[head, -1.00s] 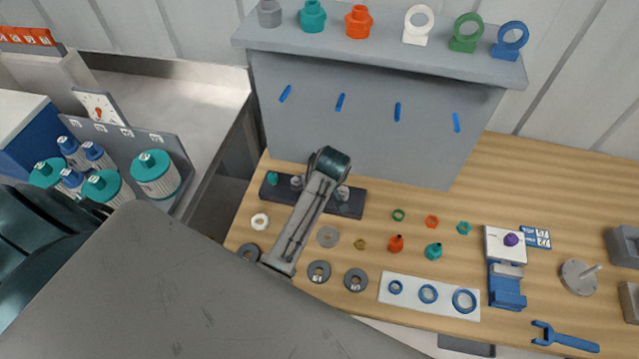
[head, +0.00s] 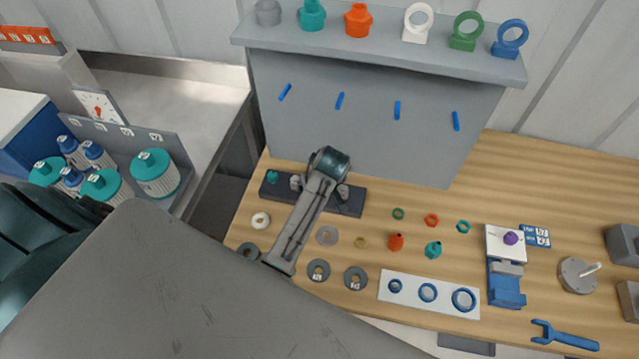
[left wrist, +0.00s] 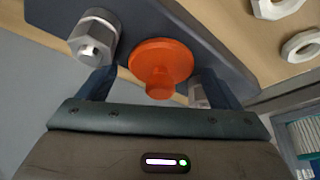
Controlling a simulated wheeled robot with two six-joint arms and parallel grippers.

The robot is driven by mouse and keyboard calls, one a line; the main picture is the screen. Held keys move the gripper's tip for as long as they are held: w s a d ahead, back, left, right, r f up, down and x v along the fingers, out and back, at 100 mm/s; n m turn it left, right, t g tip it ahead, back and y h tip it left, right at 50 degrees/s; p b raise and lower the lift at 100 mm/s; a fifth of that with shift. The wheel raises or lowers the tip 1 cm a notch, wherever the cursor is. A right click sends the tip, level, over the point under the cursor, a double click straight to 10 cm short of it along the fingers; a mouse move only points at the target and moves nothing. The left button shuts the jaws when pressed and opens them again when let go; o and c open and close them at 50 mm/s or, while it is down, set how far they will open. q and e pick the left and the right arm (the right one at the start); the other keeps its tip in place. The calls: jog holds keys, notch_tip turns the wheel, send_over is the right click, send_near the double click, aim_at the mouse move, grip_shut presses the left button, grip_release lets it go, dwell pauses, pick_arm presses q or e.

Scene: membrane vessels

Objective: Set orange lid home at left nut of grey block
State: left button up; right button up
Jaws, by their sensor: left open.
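The orange lid (left wrist: 160,64) shows in the left wrist view, with a wide round flange and a narrower knob towards the camera. It is over the middle of the dark grey block (left wrist: 215,35); I cannot tell whether it is seated. My left gripper (left wrist: 158,82) is open, one finger on each side of the lid. A silver nut (left wrist: 94,36) is on the block at the upper left, and another nut (left wrist: 198,94) is partly hidden by the right finger. In the head view my arm hides the lid and part of the block (head: 352,205).
A white ring (head: 261,220) and grey washers (head: 318,270) lie on the wooden table near the block. A grey shelf unit (head: 370,130) stands behind it. Small coloured rings and caps lie to the right. Teal-lidded vessels (head: 155,175) stand at the left.

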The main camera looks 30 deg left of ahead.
pick_arm(q)
jog(key=shift+s+d+r+b, duration=0.1)
jog(key=shift+d+r+b, duration=0.15)
jog(key=shift+r, duration=0.25)
jog(key=b+v, duration=0.2)
jog(key=v, duration=0.7)
jog(key=shift+r+b, duration=0.35)
jog(key=shift+s, duration=0.1)
